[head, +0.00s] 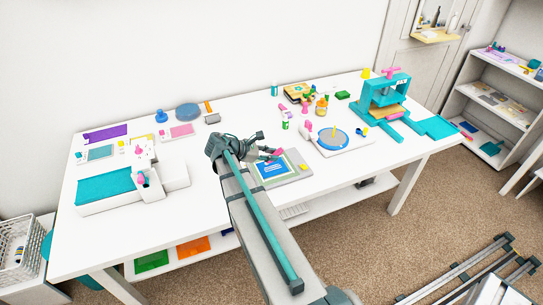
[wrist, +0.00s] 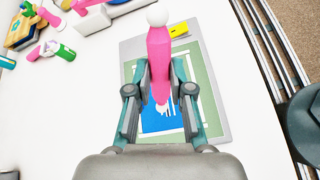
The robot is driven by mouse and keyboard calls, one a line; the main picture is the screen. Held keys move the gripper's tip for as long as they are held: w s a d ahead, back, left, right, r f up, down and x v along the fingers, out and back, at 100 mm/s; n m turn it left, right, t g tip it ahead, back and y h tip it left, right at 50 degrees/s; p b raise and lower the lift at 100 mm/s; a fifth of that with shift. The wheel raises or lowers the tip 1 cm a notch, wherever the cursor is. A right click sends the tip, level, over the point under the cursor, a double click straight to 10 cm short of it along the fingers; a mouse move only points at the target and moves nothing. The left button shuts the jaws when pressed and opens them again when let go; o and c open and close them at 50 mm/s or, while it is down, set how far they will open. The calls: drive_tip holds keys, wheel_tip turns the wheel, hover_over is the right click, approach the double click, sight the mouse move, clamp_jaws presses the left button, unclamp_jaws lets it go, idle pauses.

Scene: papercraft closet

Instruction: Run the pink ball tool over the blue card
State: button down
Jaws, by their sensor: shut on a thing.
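The pink ball tool (wrist: 157,48) has a pink handle with a white round end at the top of the wrist view. My gripper (wrist: 160,75) is shut on its handle, one finger on each side. The tool is above the blue card (wrist: 158,118), which has white marks and lies on a green mat on a grey board. In the head view my gripper (head: 274,153) is over the far edge of that mat, and the blue card (head: 274,168) shows in front of it. The tool's lower end overlaps the card; I cannot tell whether it touches.
A yellow block (wrist: 180,30) sits on the grey board's (head: 298,178) corner. A turntable with a blue disc (head: 333,139) stands to the right, and a teal press (head: 386,97) behind it. A white machine with a teal bed (head: 105,188) stands left. The white table's front left is clear.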

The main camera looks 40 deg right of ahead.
drive_tip(key=shift+r+p, duration=1.95)
drive_tip(key=shift+r, duration=0.8)
